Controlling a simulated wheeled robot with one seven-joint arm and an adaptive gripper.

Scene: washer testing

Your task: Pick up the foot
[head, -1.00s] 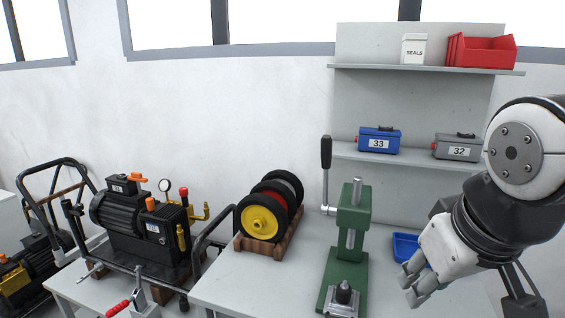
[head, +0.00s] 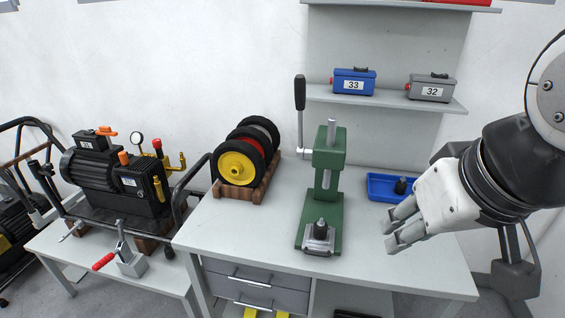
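A small dark foot-like part (head: 400,186) stands in the blue tray (head: 378,194) at the back right of the workbench. Another small dark part (head: 320,229) sits on the base of the green press (head: 326,190); I cannot tell for sure which one is the foot. My gripper (head: 388,235) is over the right of the bench, in front of the tray and right of the press. Its two fingers point left and look apart, with nothing between them. It touches neither part.
A rack of wheels (head: 240,166) stands on the bench left of the press. A pump (head: 110,180) and a red-handled clamp (head: 128,259) are on the lower left table. Blue box 33 (head: 353,82) and grey box 32 (head: 431,88) sit on a shelf above. The front right bench top is clear.

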